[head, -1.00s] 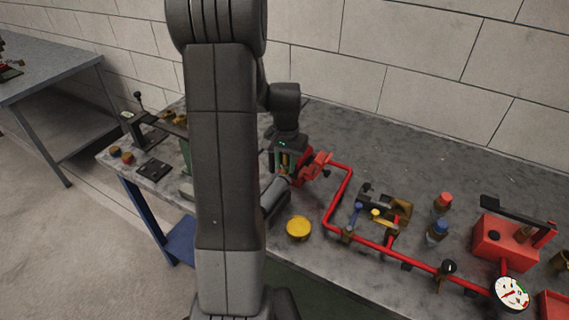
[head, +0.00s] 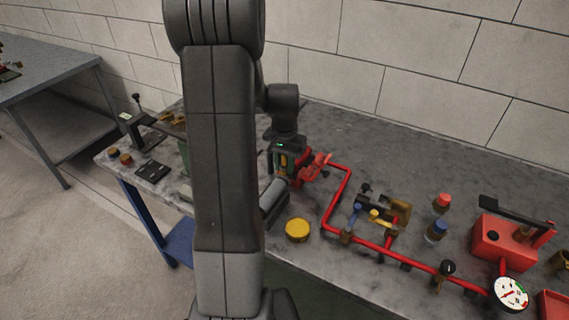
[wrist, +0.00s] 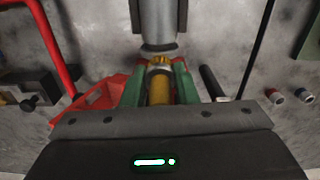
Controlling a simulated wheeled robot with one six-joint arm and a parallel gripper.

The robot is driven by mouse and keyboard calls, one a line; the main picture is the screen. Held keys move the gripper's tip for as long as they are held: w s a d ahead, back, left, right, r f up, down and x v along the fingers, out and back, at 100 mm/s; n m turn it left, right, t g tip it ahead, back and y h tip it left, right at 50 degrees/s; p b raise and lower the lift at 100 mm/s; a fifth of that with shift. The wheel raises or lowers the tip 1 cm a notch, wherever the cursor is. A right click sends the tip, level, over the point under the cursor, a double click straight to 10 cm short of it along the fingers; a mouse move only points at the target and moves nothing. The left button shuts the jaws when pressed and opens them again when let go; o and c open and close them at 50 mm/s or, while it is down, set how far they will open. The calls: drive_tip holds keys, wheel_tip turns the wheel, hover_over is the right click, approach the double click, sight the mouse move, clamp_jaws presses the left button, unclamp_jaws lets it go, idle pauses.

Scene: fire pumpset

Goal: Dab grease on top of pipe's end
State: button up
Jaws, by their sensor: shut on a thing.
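My gripper (head: 287,172) is at the left end of the red pipework. In the wrist view, its green fingers (wrist: 159,92) are shut on a brass-coloured piece (wrist: 159,88). I cannot tell for certain whether this is the grease applicator. A grey cylinder (wrist: 158,22), likely the pipe, has its end just beyond the fingertips, very close to the brass piece. Contact between them is unclear. The cylinder also shows in the head view (head: 273,194), low beside my gripper. A round yellow tin (head: 298,230), perhaps the grease, sits on the bench in front of it.
A red part (head: 316,168) stands close to the right of my gripper. Red pipe (head: 348,190) runs right past valves to a red pump box (head: 503,243) and a gauge (head: 511,293). My arm hides part of the bench.

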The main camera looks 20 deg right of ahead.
idle(0.4)
drive_tip(key=shift+s+a, duration=0.8)
drive_tip(key=shift+a, duration=0.15)
drive_tip(key=shift+w+d, duration=0.1)
idle(2.1)
drive_tip(key=shift+w+d, duration=0.75)
drive_tip(key=shift+d, duration=0.1)
drive_tip(key=shift+s+a, duration=0.1)
idle(1.2)
drive_tip(key=shift+s+a+b, duration=0.35)
drive_tip(key=shift+s+a, duration=0.4)
drive_tip(key=shift+a, duration=0.05)
idle(1.5)
